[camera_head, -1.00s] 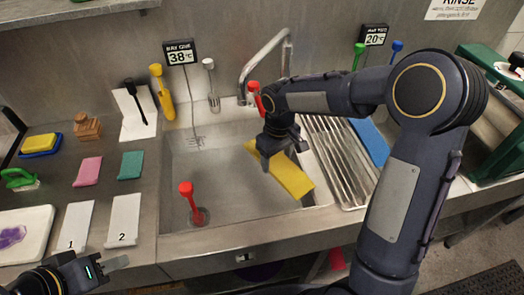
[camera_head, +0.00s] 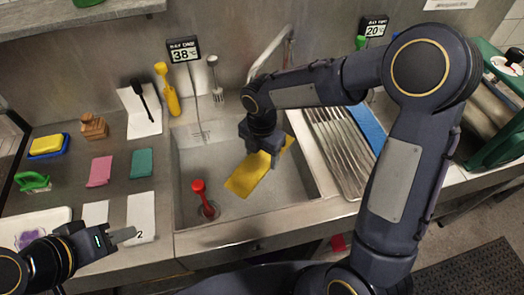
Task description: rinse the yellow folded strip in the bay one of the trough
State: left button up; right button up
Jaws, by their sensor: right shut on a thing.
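The yellow folded strip (camera_head: 247,178) is held by my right gripper (camera_head: 265,158) over the sink basin (camera_head: 228,145) of the trough. The strip lies diagonally, its lower end pointing to the lower left. I cannot tell whether it touches the basin floor. My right gripper is shut on the strip's upper part. My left gripper (camera_head: 120,236) is at the lower left, above the counter front beside the card marked 2 (camera_head: 141,208). I cannot tell whether it is open. A sign reading 38 °C (camera_head: 183,51) stands behind the basin.
A red-topped plug (camera_head: 202,196) stands in the basin's front left. The faucet (camera_head: 268,50) rises at the back. A ribbed drainer (camera_head: 340,145) and blue strip (camera_head: 370,127) are at the right. Pink (camera_head: 100,171) and green pieces (camera_head: 141,162) lie on the left counter.

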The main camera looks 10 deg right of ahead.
jog(key=shift+f+b, duration=6.3)
jog(key=shift+f, duration=1.25)
jog(key=shift+w+a, duration=0.1)
jog(key=shift+w, duration=0.05)
jog(key=shift+w+a, duration=0.15)
jog(key=shift+s+d, duration=0.55)
jog(key=shift+d, duration=0.05)
jog(key=shift+a, duration=0.1)
jog(key=shift+w+a+p, duration=0.35)
jog(key=shift+w+a, duration=0.2)
jog(key=shift+w, duration=0.05)
jog(key=shift+s+d, duration=0.1)
